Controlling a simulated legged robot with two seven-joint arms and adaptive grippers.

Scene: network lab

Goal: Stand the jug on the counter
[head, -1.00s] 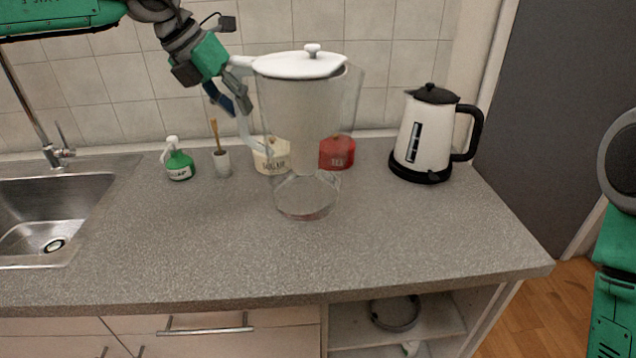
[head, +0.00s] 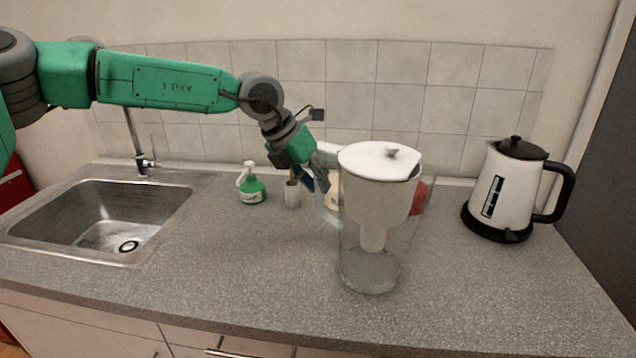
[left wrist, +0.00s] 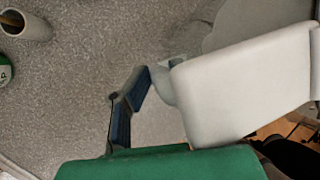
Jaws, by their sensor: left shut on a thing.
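The jug (head: 375,215) is a clear pitcher with a white lid and a white funnel-shaped insert. It is upright over the middle right of the counter (head: 225,265). Its clear base is close to the worktop; I cannot tell for sure whether it touches. My left gripper (head: 316,178) is shut on the jug's handle, on the left side just below the lid. In the left wrist view, the jug's white top (left wrist: 250,85) fills the right side beside a dark blue finger pad (left wrist: 130,105). My right gripper is not in view.
A white kettle (head: 498,190) with a black handle stands to the right. A red canister (head: 417,198) and a partly hidden cream one are behind the jug. The front counter is clear.

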